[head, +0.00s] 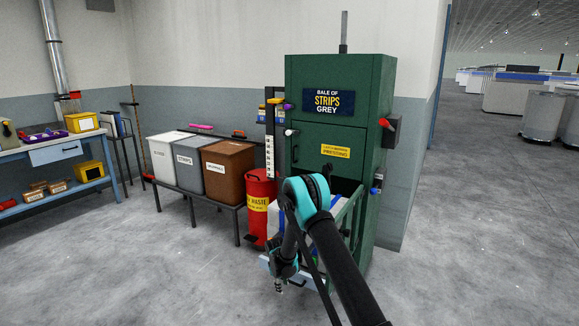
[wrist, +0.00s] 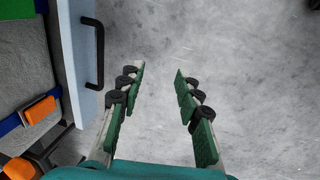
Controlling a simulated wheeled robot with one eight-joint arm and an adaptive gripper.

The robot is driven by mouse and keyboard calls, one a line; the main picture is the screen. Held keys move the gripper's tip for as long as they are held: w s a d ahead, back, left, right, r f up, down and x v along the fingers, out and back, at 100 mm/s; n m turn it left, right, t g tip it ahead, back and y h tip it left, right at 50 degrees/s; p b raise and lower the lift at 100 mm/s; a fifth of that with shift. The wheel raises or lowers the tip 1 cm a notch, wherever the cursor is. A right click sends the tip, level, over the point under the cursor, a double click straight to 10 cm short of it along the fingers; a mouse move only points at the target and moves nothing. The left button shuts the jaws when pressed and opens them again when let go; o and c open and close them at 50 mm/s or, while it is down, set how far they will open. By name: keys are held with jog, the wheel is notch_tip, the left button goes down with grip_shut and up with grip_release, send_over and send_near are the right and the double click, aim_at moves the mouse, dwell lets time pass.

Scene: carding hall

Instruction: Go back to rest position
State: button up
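My gripper (wrist: 159,75) is open and empty in the wrist view, its two green-padded fingers apart above bare grey floor. In the head view my arm reaches forward from the lower right and bends down in front of the green baling press (head: 340,120).
A red waste bin (head: 259,200) stands left of the press. White, grey and brown bins (head: 228,160) stand on a low rack further left. A blue workbench (head: 45,152) is at the far left. Open floor (head: 480,230) lies to the right and in front.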

jog(key=s+d+r+m, duration=0.2)
jog(key=s+d+r, duration=0.25)
jog(key=r, duration=0.45)
jog(key=s+d+r+m+t, duration=0.15)
jog(key=s+d+r, duration=0.3)
jog(key=r, duration=0.45)
jog(key=s+d+r+m+g, duration=0.15)
jog(key=s+d+r, duration=0.3)
jog(key=r, duration=0.45)
jog(key=s+d+r+m, duration=0.1)
jog(key=s+d+m, duration=0.1)
jog(key=s, duration=0.6)
jog(key=s+d+r+m+t, duration=0.1)
jog(key=s+d+r+m, duration=0.1)
jog(key=s, duration=0.7)
jog(key=s+d+r+m+t+y, duration=0.1)
jog(key=s+d+m, duration=0.2)
jog(key=s, duration=0.6)
jog(key=shift+d+r, duration=0.15)
jog(key=shift+d, duration=0.7)
jog(key=shift+w+a, duration=0.1)
